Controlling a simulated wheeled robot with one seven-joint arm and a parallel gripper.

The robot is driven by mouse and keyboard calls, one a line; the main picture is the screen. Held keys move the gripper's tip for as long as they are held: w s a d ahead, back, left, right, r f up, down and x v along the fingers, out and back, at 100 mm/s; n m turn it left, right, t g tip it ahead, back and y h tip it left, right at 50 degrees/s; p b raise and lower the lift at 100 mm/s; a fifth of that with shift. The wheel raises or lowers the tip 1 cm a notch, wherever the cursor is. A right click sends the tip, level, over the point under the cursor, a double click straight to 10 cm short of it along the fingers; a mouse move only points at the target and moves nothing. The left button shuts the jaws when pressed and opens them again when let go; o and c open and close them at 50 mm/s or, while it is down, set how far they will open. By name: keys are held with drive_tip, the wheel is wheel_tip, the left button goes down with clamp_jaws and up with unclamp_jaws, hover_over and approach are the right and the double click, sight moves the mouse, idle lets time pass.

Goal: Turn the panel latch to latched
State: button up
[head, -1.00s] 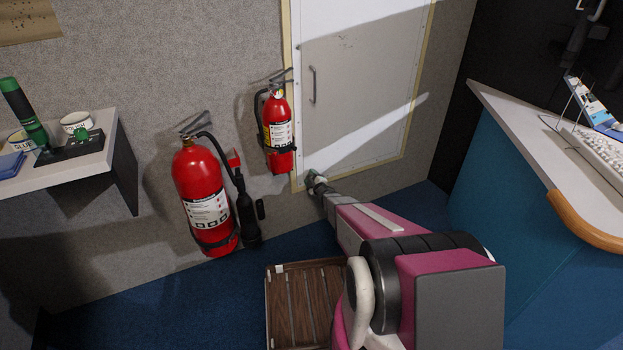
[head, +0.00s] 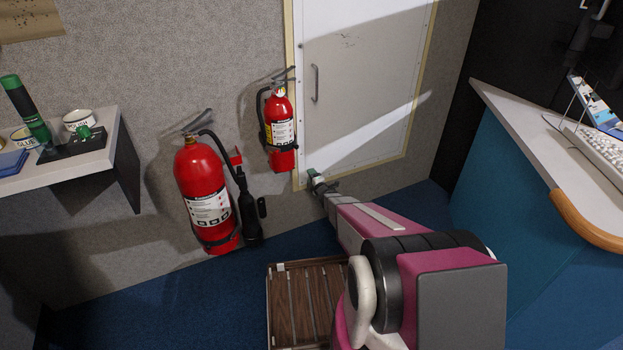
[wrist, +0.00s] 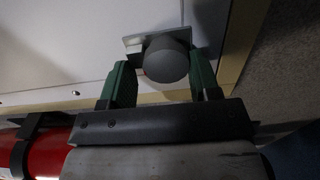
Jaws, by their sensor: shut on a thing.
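The panel latch (wrist: 167,60) is a round grey knob on a small pale plate at the panel's lower edge, seen in the wrist view. My gripper (wrist: 164,80) has its two green fingers on either side of the knob and is shut on it. In the head view my gripper (head: 315,178) is at the lower left corner of the white panel (head: 355,90), and it hides the latch there. The latch's pointing direction is hard to tell. The panel looks closed in its cream frame and has a grey handle (head: 315,84).
A small red extinguisher (head: 281,130) hangs close left of the panel, and a larger one (head: 205,195) is farther left. A shelf (head: 95,160) with cups is at the far left. A counter (head: 510,125) is at the right. A slatted wooden thing (head: 308,300) is below my arm.

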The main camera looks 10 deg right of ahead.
idle(0.3)
drive_tip(key=o, duration=0.9)
drive_tip(key=v, duration=1)
drive_tip(key=shift+s+d, duration=0.1)
drive_tip(key=shift+s, duration=0.3)
drive_tip(key=shift+r, duration=0.15)
